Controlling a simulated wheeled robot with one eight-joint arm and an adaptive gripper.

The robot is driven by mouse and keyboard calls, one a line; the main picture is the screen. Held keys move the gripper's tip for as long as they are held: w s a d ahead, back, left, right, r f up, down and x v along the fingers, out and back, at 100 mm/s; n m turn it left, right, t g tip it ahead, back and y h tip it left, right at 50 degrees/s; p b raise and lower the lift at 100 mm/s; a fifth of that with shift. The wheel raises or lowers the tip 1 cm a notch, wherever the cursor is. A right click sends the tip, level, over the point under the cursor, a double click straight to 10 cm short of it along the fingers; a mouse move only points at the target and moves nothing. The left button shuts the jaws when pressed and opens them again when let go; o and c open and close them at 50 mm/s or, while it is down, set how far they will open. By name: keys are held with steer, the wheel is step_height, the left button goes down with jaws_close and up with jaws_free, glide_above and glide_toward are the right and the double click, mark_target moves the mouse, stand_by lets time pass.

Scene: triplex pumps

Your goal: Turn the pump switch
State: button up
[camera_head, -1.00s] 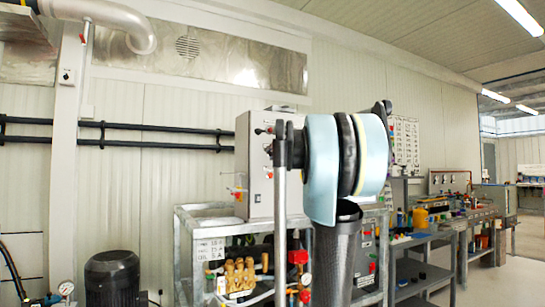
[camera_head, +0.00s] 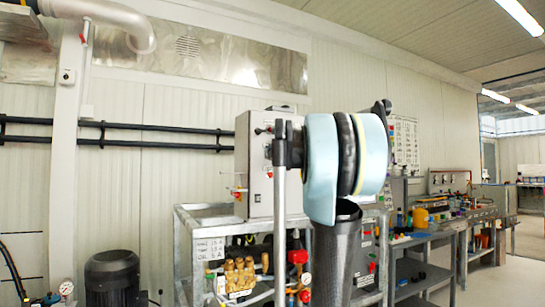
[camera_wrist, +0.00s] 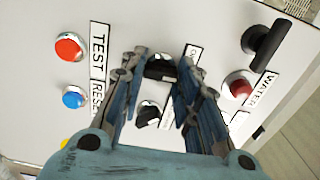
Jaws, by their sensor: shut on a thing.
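In the wrist view, a white control panel (camera_wrist: 225,40) fills most of the picture and appears tilted. A black rotary switch (camera_wrist: 160,69) is on it, between the tips of my gripper (camera_wrist: 160,64). The fingers are closed on this switch from both sides. A second black knob (camera_wrist: 148,116) shows between the fingers, nearer my palm. The label by the gripped switch is partly hidden by a finger, so I cannot read it. In the head view, the grey control box (camera_head: 256,145) stands behind my arm, which hides my gripper and the switch there.
A red button (camera_wrist: 69,47) and a blue button (camera_wrist: 74,97) sit left, by the TEST and RESET labels. A black handle (camera_wrist: 267,46) and a red button (camera_wrist: 239,86) by a WATER label sit right.

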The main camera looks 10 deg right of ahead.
steer(key=shift+d+f, duration=0.1)
stand_by(0.3)
steer(key=o, duration=1.1)
steer(key=shift+w, duration=0.1)
steer(key=shift+c, duration=0.2)
steer(key=v, duration=1.2)
